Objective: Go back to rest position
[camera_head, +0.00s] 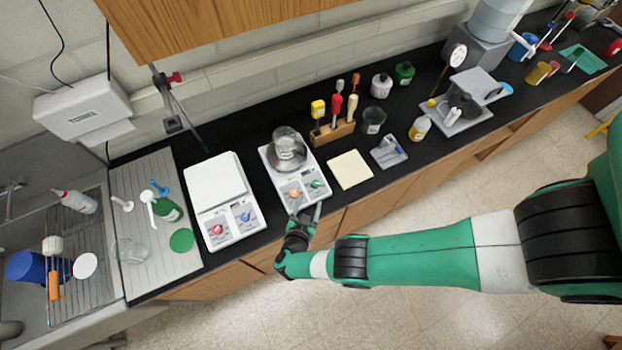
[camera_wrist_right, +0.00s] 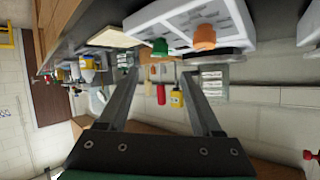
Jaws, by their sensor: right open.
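My right gripper (camera_head: 306,217) is at the front edge of the black counter, just in front of the hotplate's knobs. It is open and empty. In the right wrist view its two fingers (camera_wrist_right: 163,95) stand apart with nothing between them. The hotplate (camera_head: 272,177) has an orange knob (camera_head: 294,194) and a green knob (camera_head: 315,184). Both knobs also show close by in the right wrist view, the orange one (camera_wrist_right: 204,37) and the green one (camera_wrist_right: 160,46). A glass flask (camera_head: 287,148) stands on the hotplate's round plate. My left gripper is not in view.
A white-topped device (camera_head: 214,180) with red and blue knobs stands left of the hotplate. A cream pad (camera_head: 349,170) and a small grey tray (camera_head: 389,151) lie to the right. A tool rack (camera_head: 332,132) stands behind. The floor (camera_head: 410,312) in front is clear.

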